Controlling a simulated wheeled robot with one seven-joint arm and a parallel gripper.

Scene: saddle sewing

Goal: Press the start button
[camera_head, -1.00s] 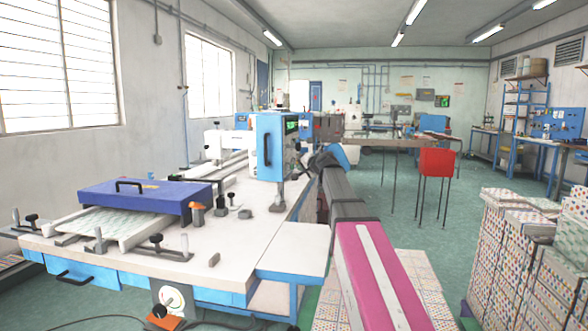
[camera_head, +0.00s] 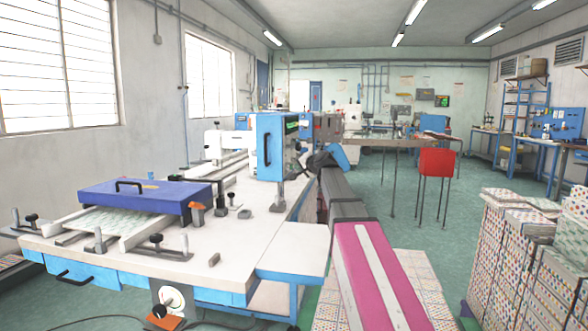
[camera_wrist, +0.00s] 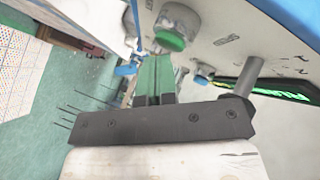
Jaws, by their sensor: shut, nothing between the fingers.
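The sewing machine head (camera_head: 269,147) is a blue and white housing at the back end of the long table. Its panel fills the upper right of the wrist view. A green button (camera_wrist: 170,41) on a pale round base sticks out of that panel. A smaller blue knob (camera_wrist: 201,79) is to its right. My gripper (camera_wrist: 156,62) has green fingers, shut and empty, with tips close below the green button. I cannot tell whether they touch it. In the head view my arm's end is beside the machine's right face, and the fingers cannot be made out.
A lit display with green characters (camera_wrist: 285,92) and a grey rod (camera_wrist: 249,76) are right of the fingers. The white worktable (camera_head: 235,235) carries a blue clamp frame (camera_head: 140,197). Stacked patterned boxes (camera_head: 520,260) stand at the right. A red chair (camera_head: 437,162) stands farther back.

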